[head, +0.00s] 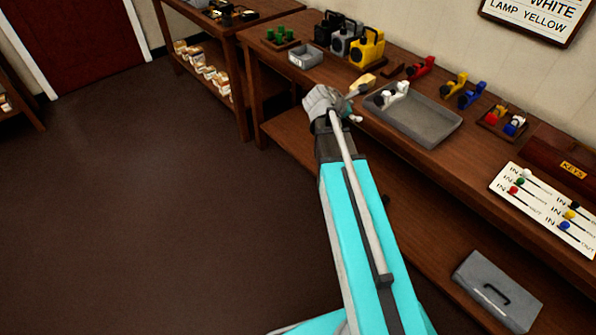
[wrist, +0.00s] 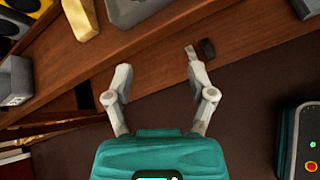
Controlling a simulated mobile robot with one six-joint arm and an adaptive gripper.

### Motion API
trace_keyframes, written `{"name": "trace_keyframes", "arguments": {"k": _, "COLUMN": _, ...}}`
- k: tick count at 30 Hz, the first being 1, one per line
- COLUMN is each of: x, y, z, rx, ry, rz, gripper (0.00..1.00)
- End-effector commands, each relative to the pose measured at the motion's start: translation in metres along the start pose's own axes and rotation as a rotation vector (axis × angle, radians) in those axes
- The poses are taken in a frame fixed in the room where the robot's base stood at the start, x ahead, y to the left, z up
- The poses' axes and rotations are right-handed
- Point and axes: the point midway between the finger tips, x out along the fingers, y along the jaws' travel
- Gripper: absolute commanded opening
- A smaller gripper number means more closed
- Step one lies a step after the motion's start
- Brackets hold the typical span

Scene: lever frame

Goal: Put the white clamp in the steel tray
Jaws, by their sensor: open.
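The white clamp (head: 396,90) lies inside the steel tray (head: 425,128), at its far left end. The tray is a shallow grey pan on the wooden bench. My gripper (head: 353,104) is at the bench's front edge, left of the tray and apart from the clamp. In the wrist view my gripper (wrist: 157,60) shows two separated fingers with nothing between them. The clamp cannot be made out in the wrist view.
Red (head: 421,68), yellow (head: 454,84) and blue (head: 472,95) clamps stand behind the tray. Lamps, one yellow (head: 367,49), stand at the back. A small grey box (head: 305,54) sits to the left.

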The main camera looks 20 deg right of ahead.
Motion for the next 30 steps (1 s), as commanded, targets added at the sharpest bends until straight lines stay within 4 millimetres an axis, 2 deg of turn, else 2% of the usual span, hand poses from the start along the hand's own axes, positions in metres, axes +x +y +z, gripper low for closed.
{"name": "trace_keyframes", "arguments": {"k": 8, "x": -0.041, "y": -0.043, "z": -0.062, "rx": 0.483, "ry": 0.22, "rz": -0.171, "gripper": 0.71}}
{"name": "trace_keyframes", "arguments": {"k": 18, "x": -0.105, "y": -0.093, "z": -0.131, "rx": 1.0, "ry": 0.39, "rz": -0.526, "gripper": 0.71}}
{"name": "trace_keyframes", "arguments": {"k": 24, "x": -0.147, "y": -0.119, "z": -0.162, "rx": 1.228, "ry": 0.417, "rz": -0.773, "gripper": 0.71}}
{"name": "trace_keyframes", "arguments": {"k": 30, "x": -0.173, "y": -0.134, "z": -0.178, "rx": 1.348, "ry": 0.403, "rz": -0.936, "gripper": 0.71}}
